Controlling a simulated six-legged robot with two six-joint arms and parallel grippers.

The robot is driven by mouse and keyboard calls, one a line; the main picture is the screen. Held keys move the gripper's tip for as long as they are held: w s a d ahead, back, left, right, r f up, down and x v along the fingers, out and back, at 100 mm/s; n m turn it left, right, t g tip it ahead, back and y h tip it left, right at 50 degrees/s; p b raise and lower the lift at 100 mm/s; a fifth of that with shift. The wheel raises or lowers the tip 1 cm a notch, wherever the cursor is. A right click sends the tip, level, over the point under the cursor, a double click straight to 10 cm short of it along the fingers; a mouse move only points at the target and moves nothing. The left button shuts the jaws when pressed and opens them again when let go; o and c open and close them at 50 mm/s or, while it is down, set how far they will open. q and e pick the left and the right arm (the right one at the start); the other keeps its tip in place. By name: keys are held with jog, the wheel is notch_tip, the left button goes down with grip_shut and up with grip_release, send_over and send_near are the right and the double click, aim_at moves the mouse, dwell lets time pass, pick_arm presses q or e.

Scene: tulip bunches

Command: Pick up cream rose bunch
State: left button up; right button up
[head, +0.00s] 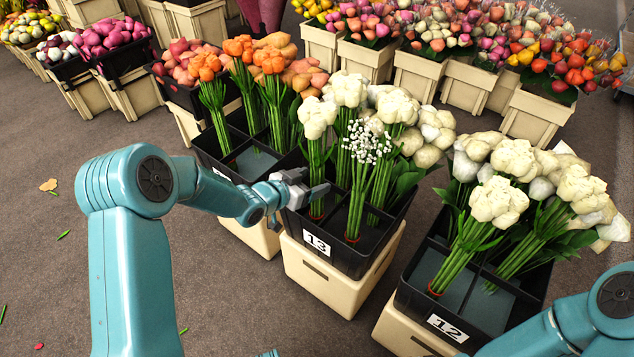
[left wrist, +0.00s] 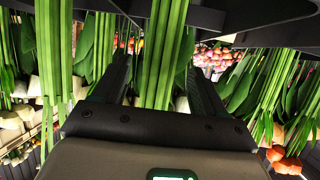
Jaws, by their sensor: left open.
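Cream rose bunches with green stems stand upright in the black crate marked 13 (head: 318,243), the front-left one (head: 317,118) nearest my left gripper. More cream bunches (head: 498,201) stand in the crate marked 12 (head: 452,330). My left gripper (head: 316,183) is open at the left side of crate 13, around the height of the stems. In the left wrist view, green stems (left wrist: 162,50) run between the two spread fingers of the gripper (left wrist: 160,85); no clamping shows. My right gripper is out of view.
A thin bunch of small white flowers (head: 365,146) stands in crate 13 to the right. Orange bunches (head: 239,48) fill the crate behind to the left. Colourful flower crates (head: 540,113) line the back.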

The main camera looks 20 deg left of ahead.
aim_at(315, 115)
pick_arm(q)
jog(key=shift+x, duration=1.05)
jog(key=c, duration=1.3)
notch_tip(315, 115, up, 19)
jog(key=p, duration=0.8)
jog(key=shift+r, duration=0.1)
jog(key=shift+r+p, duration=0.3)
jog(key=shift+r, duration=0.15)
